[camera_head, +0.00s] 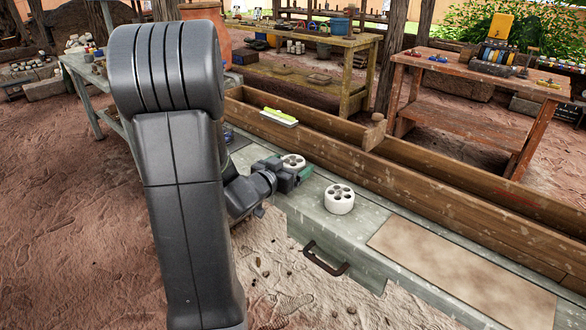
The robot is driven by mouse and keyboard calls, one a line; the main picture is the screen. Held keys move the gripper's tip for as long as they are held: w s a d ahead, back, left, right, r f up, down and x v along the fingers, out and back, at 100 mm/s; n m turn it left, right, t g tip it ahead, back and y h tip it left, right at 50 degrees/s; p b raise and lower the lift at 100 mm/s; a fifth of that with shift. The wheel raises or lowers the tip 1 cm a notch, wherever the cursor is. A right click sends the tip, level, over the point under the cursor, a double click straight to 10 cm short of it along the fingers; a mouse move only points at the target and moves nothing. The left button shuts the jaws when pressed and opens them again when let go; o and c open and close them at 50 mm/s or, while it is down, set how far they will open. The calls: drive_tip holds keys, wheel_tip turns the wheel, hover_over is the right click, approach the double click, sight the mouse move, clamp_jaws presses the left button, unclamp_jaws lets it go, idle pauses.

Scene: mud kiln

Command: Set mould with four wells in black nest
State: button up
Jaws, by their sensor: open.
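Two white round moulds with dark wells in their tops are on the grey-green bench top (375,220). One mould (340,199) stands upright and clear, right of my gripper. The other mould (292,160) is at my gripper (298,168), partly hidden by it; I cannot tell if it lies between the fingers. My gripper is open, low over the bench, with green at its side. The wells are too small to count surely, so I cannot tell which mould has four. I cannot make out a black nest.
A long brown wooden trough (400,185) runs behind the moulds; a green-and-white brush (279,117) rests on it. A tan panel (455,262) lies on the bench at right. Sand lies below.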

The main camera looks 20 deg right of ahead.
drive_tip(key=shift+x, duration=0.9)
drive_tip(key=shift+c, duration=0.5)
drive_tip(key=c, duration=1.1)
drive_tip(key=shift+r, duration=0.15)
drive_tip(key=shift+c, duration=0.5)
